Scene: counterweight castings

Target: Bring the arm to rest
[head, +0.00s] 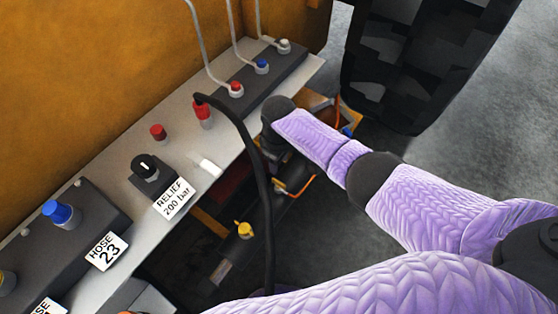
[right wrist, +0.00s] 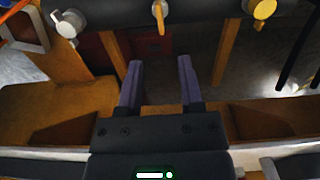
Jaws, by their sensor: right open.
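My right arm, in a purple quilted sleeve (head: 420,205), reaches in from the right in the head view. Its dark wrist end (head: 277,115) is beside the edge of the light grey panel, near the black hose. The fingers cannot be made out clearly there. In the right wrist view my right gripper (right wrist: 160,85) is open, with two dark fingers apart and nothing between them. Beyond the fingers are orange beams and a dark pipe with a yellow handle (right wrist: 158,15). My left gripper is not in view.
The light grey panel (head: 115,165) carries knobs, fittings and labels. A black hose (head: 262,185) loops down from a red fitting (head: 203,114), close to my right wrist. A large black tyre (head: 415,60) stands at the upper right. Grey floor (head: 490,130) shows at the right.

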